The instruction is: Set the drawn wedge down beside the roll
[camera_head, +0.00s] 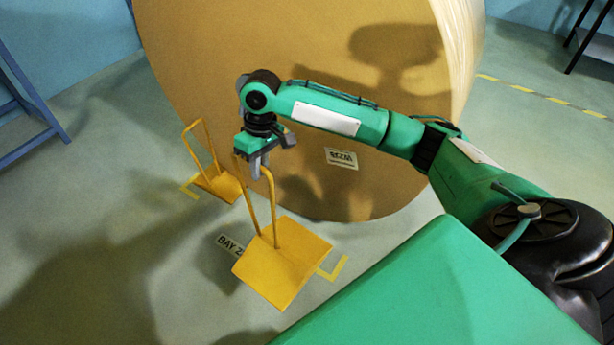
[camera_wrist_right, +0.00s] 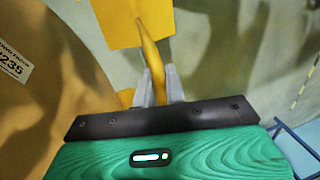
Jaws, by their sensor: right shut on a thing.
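My right gripper (camera_head: 257,162) is shut on the looped handle of the nearer yellow wedge (camera_head: 283,262), in front of the roll. In the right wrist view the gripper's fingers (camera_wrist_right: 159,88) close on the yellow handle (camera_wrist_right: 152,52), with the wedge's plate (camera_wrist_right: 128,22) beyond. I cannot tell whether this wedge touches the floor. The big brown kraft roll (camera_head: 300,200) stands behind the gripper. A second yellow wedge (camera_head: 222,186) with an upright handle is at the roll's lower left. My left gripper is out of view.
A floor label (camera_head: 230,243) reading "BAY 2", partly covered, and a yellow corner mark (camera_head: 337,270) flank the held wedge. Another yellow corner mark (camera_head: 188,189) is by the second wedge. A blue frame (camera_head: 28,110) stands at left. The floor at lower left is clear.

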